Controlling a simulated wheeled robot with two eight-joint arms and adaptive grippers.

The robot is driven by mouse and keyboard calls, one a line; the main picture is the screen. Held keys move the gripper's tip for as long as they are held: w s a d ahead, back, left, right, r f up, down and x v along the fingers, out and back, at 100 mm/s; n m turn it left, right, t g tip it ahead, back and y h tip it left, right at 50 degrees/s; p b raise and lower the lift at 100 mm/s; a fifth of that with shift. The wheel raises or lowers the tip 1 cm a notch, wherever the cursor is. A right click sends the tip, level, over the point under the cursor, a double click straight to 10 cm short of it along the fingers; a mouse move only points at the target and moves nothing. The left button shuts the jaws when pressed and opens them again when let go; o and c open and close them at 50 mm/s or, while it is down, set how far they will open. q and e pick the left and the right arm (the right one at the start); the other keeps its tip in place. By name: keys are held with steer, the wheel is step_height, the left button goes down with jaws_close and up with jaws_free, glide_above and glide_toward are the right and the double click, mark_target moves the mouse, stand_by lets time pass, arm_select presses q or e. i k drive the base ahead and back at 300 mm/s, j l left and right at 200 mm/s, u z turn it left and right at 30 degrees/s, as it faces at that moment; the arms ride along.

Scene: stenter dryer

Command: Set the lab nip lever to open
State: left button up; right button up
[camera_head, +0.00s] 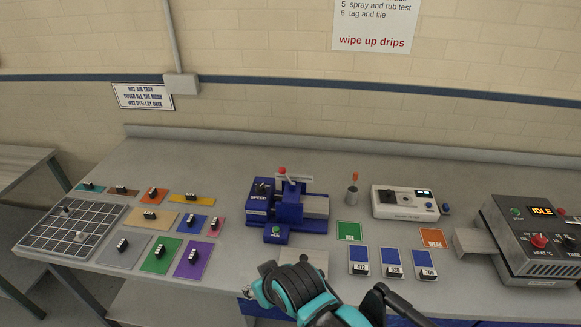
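The lab nip (303,207) is a blue machine with grey parts, standing in the middle of the bench. Its lever has a red knob (282,170) at the top and stands roughly upright beside a small label plate. The lever's exact setting is too small to read. A black and teal arm, which looks like my right one, comes in at the bottom centre, in front of the nip and apart from it. Its fingertips cannot be made out, and nothing is seen held. My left gripper is not in view.
Several coloured swatches (161,254) and a gridded tray (73,230) lie at the left. A white meter (403,203), a cup with a red-tipped stick (352,196) and a grey heater (532,240) reading IDLE stand at the right. Sample cards lie right of the nip.

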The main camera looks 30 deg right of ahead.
mark_target(282, 169)
steer(key=z, duration=1.2)
